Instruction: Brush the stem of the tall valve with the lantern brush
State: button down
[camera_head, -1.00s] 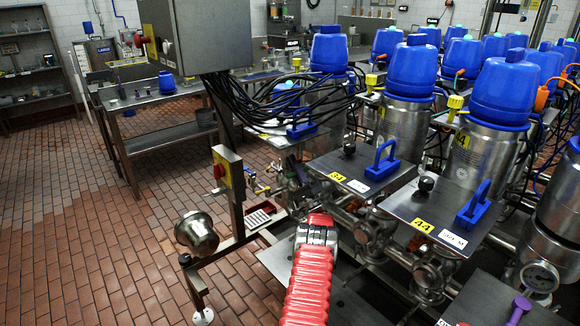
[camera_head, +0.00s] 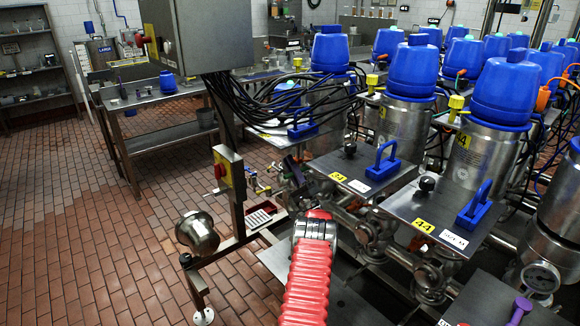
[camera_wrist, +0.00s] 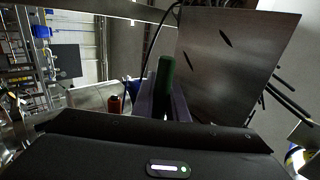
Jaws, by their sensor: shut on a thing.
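I cannot make out any bristles. Several steel valves with blue caps stand on the right in the head view, one with its blue cap (camera_head: 412,70) near the middle. I cannot tell which is the tall valve, and no stem shows clearly. My arm's end is apart from these caps, to their lower left.
A grey control box (camera_head: 195,35) and black cables hang at upper left. A steel plate (camera_wrist: 235,65) shows in the wrist view. Tiled floor is open at left.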

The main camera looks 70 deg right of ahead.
jog(key=shift+d, duration=0.15)
jog(key=shift+s+d+r, duration=0.2)
jog(key=shift+s+d, duration=0.15)
jog(key=shift+d, duration=0.25)
jog(key=shift+s+a, duration=0.1)
jog(key=shift+s, duration=0.1)
dwell(0.5)
jog(key=shift+w+a, duration=0.1)
jog(key=w+a, duration=0.5)
jog(key=a, duration=0.6)
jog(key=shift+w+a, duration=0.2)
jog(key=shift+w, duration=0.2)
dwell(1.1)
jog(key=shift+s, duration=0.15)
dwell(0.7)
